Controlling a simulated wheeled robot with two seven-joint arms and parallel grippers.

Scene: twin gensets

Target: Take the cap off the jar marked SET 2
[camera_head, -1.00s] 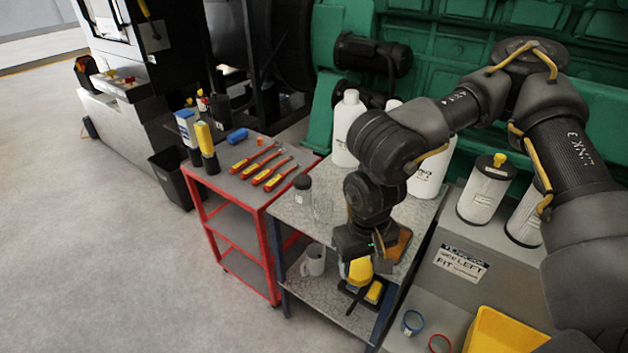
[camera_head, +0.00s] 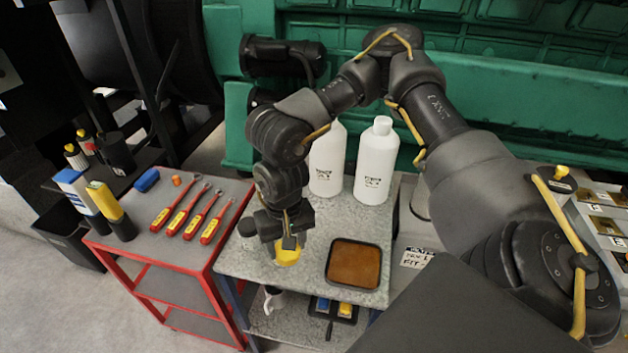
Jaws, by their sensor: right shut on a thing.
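My right gripper (camera_head: 290,242) points down over the grey speckled table and is shut on a round yellow cap (camera_head: 287,256). I cannot tell whether a jar is under the cap or whether it touches the tabletop. No SET 2 marking can be read on either. My left gripper is not in view.
The speckled table (camera_head: 318,228) also holds two white bottles (camera_head: 376,165) at the back and a brown-filled square tray (camera_head: 354,264) right of the gripper. A red cart (camera_head: 150,258) with several red-handled tools stands left. A green engine (camera_head: 480,85) is behind.

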